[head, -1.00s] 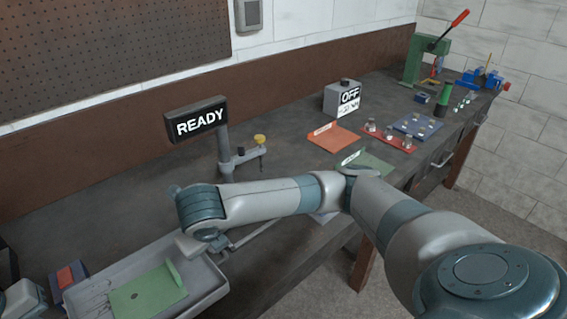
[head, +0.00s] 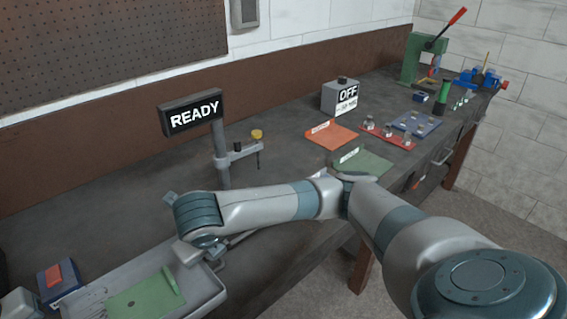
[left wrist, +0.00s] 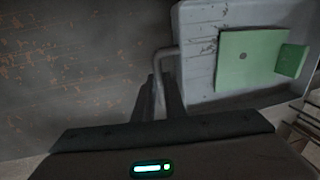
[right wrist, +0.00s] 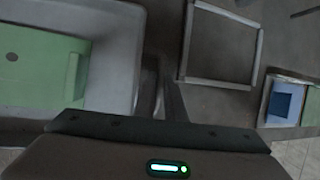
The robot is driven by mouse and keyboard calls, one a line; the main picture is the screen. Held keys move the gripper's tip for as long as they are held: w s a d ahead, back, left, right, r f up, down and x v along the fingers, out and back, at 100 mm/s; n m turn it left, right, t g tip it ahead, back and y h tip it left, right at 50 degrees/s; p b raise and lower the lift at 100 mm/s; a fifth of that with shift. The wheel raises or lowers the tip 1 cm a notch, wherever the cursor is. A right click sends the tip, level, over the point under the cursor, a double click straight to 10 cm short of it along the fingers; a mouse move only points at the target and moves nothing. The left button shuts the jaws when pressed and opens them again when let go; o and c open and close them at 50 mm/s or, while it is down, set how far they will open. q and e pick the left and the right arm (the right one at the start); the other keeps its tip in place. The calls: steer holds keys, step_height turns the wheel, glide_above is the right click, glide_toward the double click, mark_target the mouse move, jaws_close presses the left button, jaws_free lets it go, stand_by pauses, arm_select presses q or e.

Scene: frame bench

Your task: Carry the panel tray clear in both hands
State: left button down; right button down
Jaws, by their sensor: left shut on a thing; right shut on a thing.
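The panel tray (head: 205,293) is a shallow grey tray at the lower left of the head view, cut off by the bottom edge. A green panel (head: 145,297) with a raised edge and a dark hole lies in it; it also shows in both wrist views (left wrist: 247,56) (right wrist: 40,68). My right gripper (head: 212,258) is shut on the handle at the tray's right end. My left gripper (left wrist: 168,98) is shut on the bent bar handle (left wrist: 158,65) at the tray's other end. The right handle is mostly hidden, and I cannot tell the tray's height above the bench.
A post with a READY sign (head: 193,115) and a clamp stands behind my right arm. A blue box with a red top (head: 58,277) is close by the tray's left end. A square frame (right wrist: 222,45) lies near the right gripper.

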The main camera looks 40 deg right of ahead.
arm_select(q)
steer(key=shift+f+b, duration=0.35)
steer(key=shift+f, duration=0.1)
arm_select(e)
steer(key=shift+f, duration=0.45)
arm_select(q)
steer(key=c, duration=1.8)
jaws_free()
steer(key=shift+r, duration=0.1)
arm_select(e)
steer(key=c, duration=1.8)
jaws_free()
steer(key=shift+r, duration=0.1)
arm_select(q)
steer(key=shift+r, duration=0.15)
steer(key=r, duration=0.3)
steer(key=a+r, duration=0.1)
steer(key=r, duration=0.3)
steer(key=a+r, duration=0.1)
steer(key=r, duration=0.3)
steer(key=shift+a+r, duration=0.1)
steer(key=shift+r, duration=0.15)
arm_select(e)
steer(key=shift+r, duration=0.15)
steer(key=v, duration=1)
steer(key=shift+s+a, duration=0.1)
steer(key=shift+a, duration=0.05)
steer(key=shift+v, duration=0.85)
